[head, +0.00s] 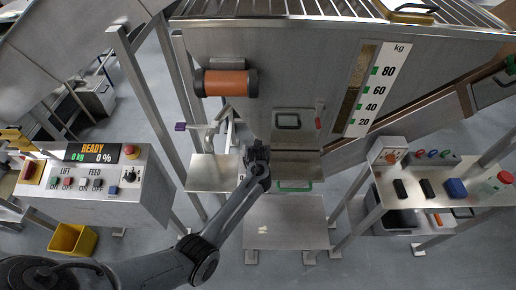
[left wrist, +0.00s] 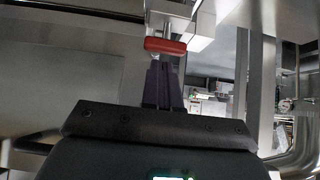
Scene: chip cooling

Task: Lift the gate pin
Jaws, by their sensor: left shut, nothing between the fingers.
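A small red handle, which looks like the gate pin (head: 319,114), sits at the right side of the hopper's gate (head: 288,120). The left wrist view shows a red bar (left wrist: 165,46) on a thin metal stem under a bright metal block. My left gripper (head: 256,152) is in front of the hopper, left of the gate and lower than the red handle in the head view. Its dark fingers (left wrist: 163,82) are shut and empty. In the left wrist view their tips point at the red bar, just short of it in the picture. Contact cannot be told. My right gripper is not in view.
A metal shelf (head: 212,174) stands left of my gripper, and a green handle (head: 294,187) is below the gate. A control panel (head: 100,190) is at left, above a yellow bin (head: 72,240). A side table (head: 440,188) with several small items is at right.

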